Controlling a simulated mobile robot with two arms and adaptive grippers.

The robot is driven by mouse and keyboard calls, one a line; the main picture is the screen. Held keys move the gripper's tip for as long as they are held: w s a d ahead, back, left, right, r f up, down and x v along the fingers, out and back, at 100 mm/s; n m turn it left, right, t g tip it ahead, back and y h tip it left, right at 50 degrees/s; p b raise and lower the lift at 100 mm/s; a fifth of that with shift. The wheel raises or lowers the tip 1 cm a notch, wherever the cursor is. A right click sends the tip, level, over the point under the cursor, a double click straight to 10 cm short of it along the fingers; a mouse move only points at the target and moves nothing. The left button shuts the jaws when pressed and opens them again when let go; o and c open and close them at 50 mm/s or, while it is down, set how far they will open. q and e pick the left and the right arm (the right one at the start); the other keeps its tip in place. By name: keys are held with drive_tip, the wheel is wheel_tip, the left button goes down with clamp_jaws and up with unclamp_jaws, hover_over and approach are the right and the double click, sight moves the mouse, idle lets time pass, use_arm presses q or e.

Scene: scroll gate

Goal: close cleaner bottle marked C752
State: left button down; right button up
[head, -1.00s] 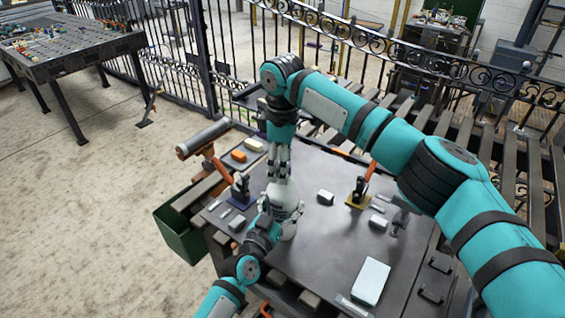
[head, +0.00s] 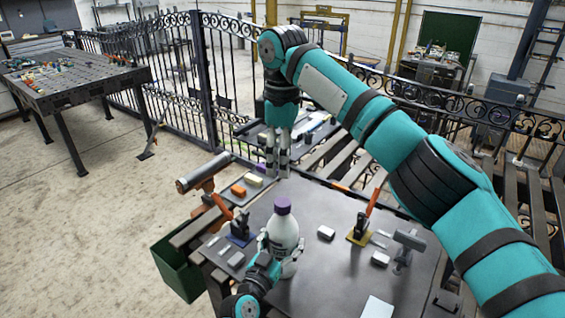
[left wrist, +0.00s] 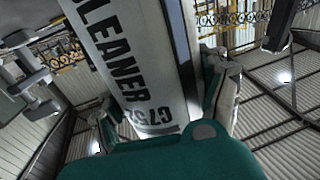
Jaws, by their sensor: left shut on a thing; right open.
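The cleaner bottle (head: 285,234) is white and stands upright near the front left of the dark worktable. A purple cap (head: 283,206) sits on its top; I cannot tell how tightly. In the left wrist view the white bottle (left wrist: 128,62) fills the middle, with "CLEANER" and "C75…" readable; the last digit is unclear. My left gripper (head: 280,266) is shut on the bottle's lower body, with fingers on both sides. My right gripper (head: 277,172) points down, open and empty. It appears above and beyond the cap, apart from it.
The worktable (head: 330,275) also holds toggle clamps with orange handles (head: 372,202), small metal blocks (head: 326,233) and a grey hammer-like tool (head: 406,246). A green bin (head: 178,268) stands beside the table. An iron fence (head: 200,90) runs behind.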

use_arm(q)
unclamp_jaws()
drive_tip(key=v, duration=1.2)
drive_tip(key=shift+a, duration=0.1)
